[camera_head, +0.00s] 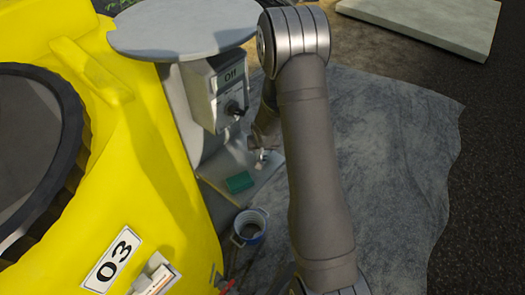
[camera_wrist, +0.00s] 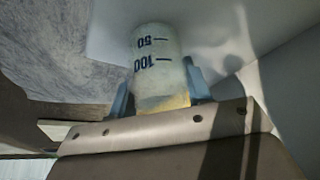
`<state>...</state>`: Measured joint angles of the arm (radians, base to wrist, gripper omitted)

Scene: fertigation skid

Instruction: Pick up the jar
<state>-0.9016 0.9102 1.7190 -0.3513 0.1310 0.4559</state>
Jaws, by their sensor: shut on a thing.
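The jar (camera_wrist: 157,62) is a translucent whitish cylinder with dark marks "50" and "100", upside down in the wrist view. A yellowish layer shows at its end near my gripper. My gripper (camera_wrist: 158,92) is shut on the jar, with a blue-grey finger on each side of it. In the head view my gripper is mostly hidden behind my arm, near the grey stand under the control box. The jar cannot be made out clearly there.
A grey control box (camera_head: 215,90) marked "Off" with a black knob stands beside the yellow tank (camera_head: 150,150). A green block (camera_head: 240,183) lies on the stand's base. A blue-and-white bucket (camera_head: 249,228) stands in front. Grey sheeting (camera_head: 390,150) at right is clear.

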